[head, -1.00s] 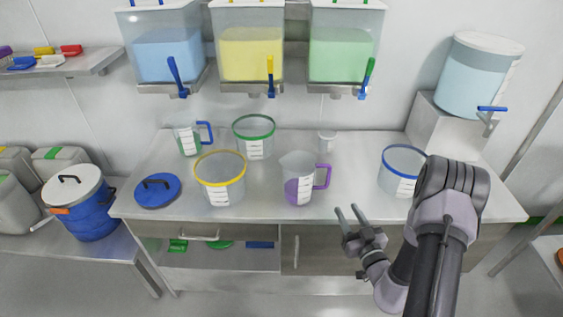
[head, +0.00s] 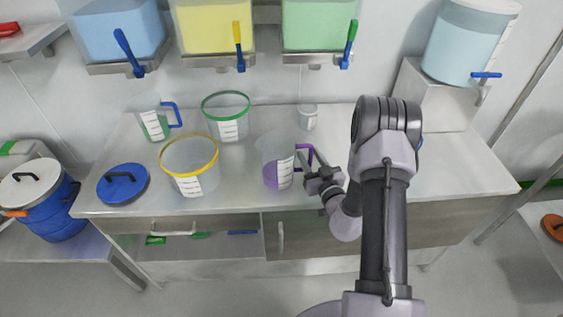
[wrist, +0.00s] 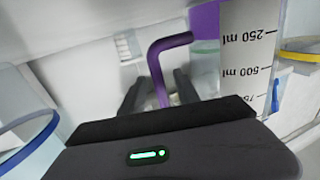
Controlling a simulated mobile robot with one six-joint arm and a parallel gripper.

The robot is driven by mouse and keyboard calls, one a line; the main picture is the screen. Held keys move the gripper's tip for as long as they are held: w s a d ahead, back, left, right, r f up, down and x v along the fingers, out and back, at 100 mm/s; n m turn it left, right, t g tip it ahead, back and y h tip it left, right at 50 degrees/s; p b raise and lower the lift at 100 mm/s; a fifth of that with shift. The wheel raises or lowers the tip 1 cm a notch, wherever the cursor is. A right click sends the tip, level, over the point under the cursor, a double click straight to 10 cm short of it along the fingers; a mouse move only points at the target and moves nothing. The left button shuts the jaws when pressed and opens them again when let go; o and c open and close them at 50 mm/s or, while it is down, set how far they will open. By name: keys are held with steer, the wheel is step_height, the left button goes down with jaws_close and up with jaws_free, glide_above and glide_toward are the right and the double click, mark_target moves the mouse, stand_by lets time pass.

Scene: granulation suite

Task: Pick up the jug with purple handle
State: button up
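The jug (head: 270,168) is clear, holds purple liquid and stands upright on the steel bench's front part. Its purple handle (head: 311,153) points right, toward my gripper (head: 304,162). In the wrist view the jug's scale side (wrist: 246,60) is at the right, and the purple handle (wrist: 158,70) comes down between the two dark fingers of my gripper (wrist: 158,92). The fingers are open, one on each side of the handle, with small gaps showing. The fingertips are partly hidden in the head view.
A yellow-rimmed bucket (head: 190,178) stands left of the jug, a green-rimmed bucket (head: 226,125) behind left. A blue-handled jug (head: 152,122) and a small beaker (head: 307,117) stand further back. My arm hides most of the blue-rimmed bucket. The bench's right end (head: 455,180) is clear.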

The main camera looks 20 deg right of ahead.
steer(key=shift+s, duration=0.1)
steer(key=shift+c, duration=0.7)
jaws_close()
stand_by(0.5)
